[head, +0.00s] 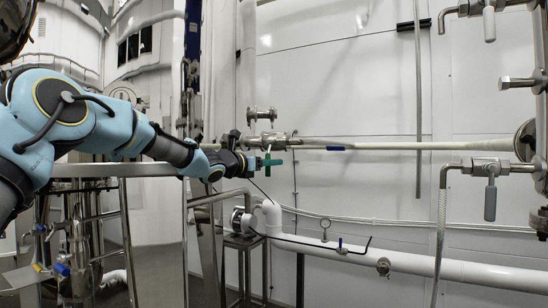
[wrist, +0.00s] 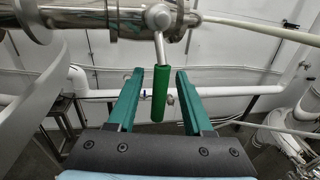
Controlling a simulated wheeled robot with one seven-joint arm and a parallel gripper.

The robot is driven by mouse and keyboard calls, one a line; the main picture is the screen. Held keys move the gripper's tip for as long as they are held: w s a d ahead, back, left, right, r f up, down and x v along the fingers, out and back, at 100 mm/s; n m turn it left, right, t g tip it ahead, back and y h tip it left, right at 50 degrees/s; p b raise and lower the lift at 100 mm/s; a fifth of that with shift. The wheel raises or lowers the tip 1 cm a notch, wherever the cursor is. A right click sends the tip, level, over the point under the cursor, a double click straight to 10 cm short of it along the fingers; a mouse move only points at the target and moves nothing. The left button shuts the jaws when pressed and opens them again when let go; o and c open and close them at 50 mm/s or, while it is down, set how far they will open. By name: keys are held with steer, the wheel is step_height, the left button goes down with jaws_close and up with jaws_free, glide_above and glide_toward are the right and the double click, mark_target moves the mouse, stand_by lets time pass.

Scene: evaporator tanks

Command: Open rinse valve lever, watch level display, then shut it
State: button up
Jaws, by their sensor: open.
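The rinse valve lever (wrist: 160,95) has a green grip and hangs down from a steel valve body (wrist: 158,18) in the wrist view. My gripper (wrist: 159,74) is open, with one teal finger on each side of the lever. Gaps show between the grip and both fingers. The grip's lower end hangs between the fingers. In the head view my gripper (head: 265,162) is just below the steel pipe fitting (head: 270,140), and the lever cannot be told apart from the green fingers there. I cannot make out a level display in either view.
A long horizontal pipe (head: 400,146) runs right from the valve. A white pipe (head: 430,266) runs low along the wall. Another valve with a grey handle (head: 490,200) hangs at the right. A steel rail frame (head: 120,170) stands below my arm.

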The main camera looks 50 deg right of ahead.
steer(key=shift+d+p, duration=0.4)
steer(key=shift+d, duration=0.9)
steer(key=shift+c, duration=0.3)
jaws_close()
